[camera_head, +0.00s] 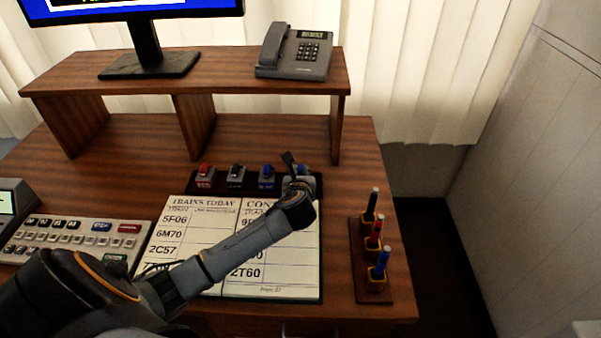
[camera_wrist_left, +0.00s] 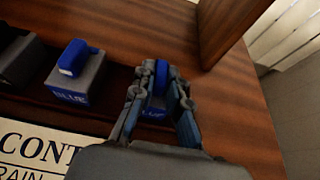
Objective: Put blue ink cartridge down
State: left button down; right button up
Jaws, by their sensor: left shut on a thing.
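My left gripper (camera_head: 297,172) reaches over the open book to the right end of a dark tray (camera_head: 221,189). Its fingers (camera_wrist_left: 158,90) are shut on a blue ink cartridge (camera_wrist_left: 160,77), whose blue top shows between them in the left wrist view. The fingers hide much of its lower part, where a blue label shows. It is at the tray's right end; I cannot tell whether its bottom touches the tray. Another blue cartridge (camera_head: 267,172) stands to its left and also shows in the left wrist view (camera_wrist_left: 76,68). My right gripper is not in view.
A black cartridge (camera_head: 236,174) and a red cartridge (camera_head: 205,174) stand further left in the tray. The book (camera_head: 180,235) lies in front. A pen stand (camera_head: 365,285) is to the right. The wooden shelf (camera_head: 338,130) with a telephone (camera_head: 296,55) stands behind.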

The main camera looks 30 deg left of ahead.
pick_arm(q)
jog(key=shift+f, duration=0.1)
jog(key=c, duration=1.3)
grip_release()
jog(key=shift+c, duration=0.2)
jog(key=shift+s, duration=0.1)
jog(key=p+v, duration=0.1)
jog(key=v, duration=1.1)
